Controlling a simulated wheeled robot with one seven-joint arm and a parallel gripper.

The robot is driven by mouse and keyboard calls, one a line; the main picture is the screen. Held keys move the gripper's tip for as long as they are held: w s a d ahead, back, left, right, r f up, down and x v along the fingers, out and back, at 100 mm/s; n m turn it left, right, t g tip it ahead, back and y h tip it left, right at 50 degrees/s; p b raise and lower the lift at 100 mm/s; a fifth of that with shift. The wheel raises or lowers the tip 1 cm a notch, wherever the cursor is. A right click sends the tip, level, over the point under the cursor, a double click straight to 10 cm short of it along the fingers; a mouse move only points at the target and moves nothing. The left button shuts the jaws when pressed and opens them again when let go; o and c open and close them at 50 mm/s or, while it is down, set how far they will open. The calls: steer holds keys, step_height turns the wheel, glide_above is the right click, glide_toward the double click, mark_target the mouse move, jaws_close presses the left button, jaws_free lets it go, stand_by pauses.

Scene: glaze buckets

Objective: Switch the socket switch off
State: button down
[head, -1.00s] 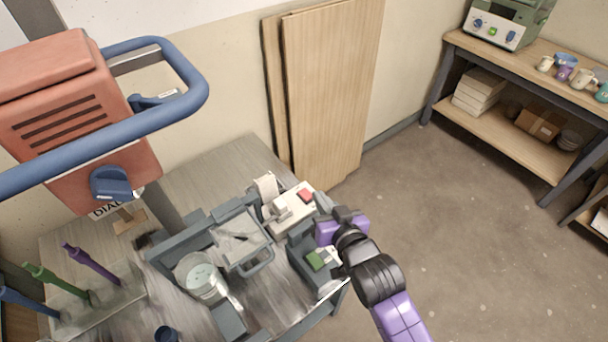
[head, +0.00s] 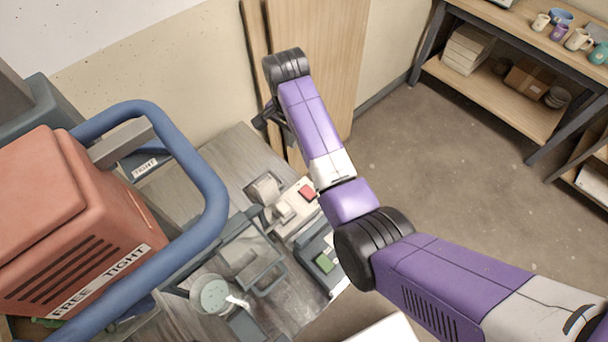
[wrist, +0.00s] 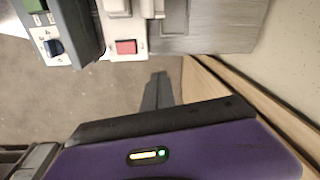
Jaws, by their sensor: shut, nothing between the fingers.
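The white socket box (head: 290,215) lies on the grey bench. Its red switch (head: 308,192) is near the right end, beside a white plug (head: 283,211). In the wrist view the red switch (wrist: 126,47) is at the upper middle, unobstructed; its on or off position cannot be told. My gripper (head: 260,122) is beyond the socket box, in front of the wooden boards, partly hidden by my arm. In the wrist view its fingers (wrist: 158,85) are together and empty, apart from the switch.
Wooden boards (head: 318,70) lean on the wall close to my gripper. A grey box with a green button (head: 324,263) stands by the socket. A red machine with a blue rail (head: 215,205) fills the left. Floor (head: 450,170) is clear on the right.

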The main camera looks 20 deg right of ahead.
steer(key=s+g, duration=0.1)
steer(key=s, duration=0.1)
steer(key=s+m+g, duration=0.1)
steer(key=s+f+m+g, duration=0.1)
steer(key=s, duration=0.1)
steer(key=shift+s+f, duration=0.1)
steer(key=shift+s, duration=0.25)
steer(key=b, duration=0.4)
glide_toward(309, 195)
steer(key=f, duration=0.4)
steer(key=s+f, duration=0.1)
steer(key=f, duration=0.1)
steer(key=shift+s+d+f, duration=0.1)
steer(key=shift+d+f, duration=0.05)
steer(key=shift+f, duration=0.2)
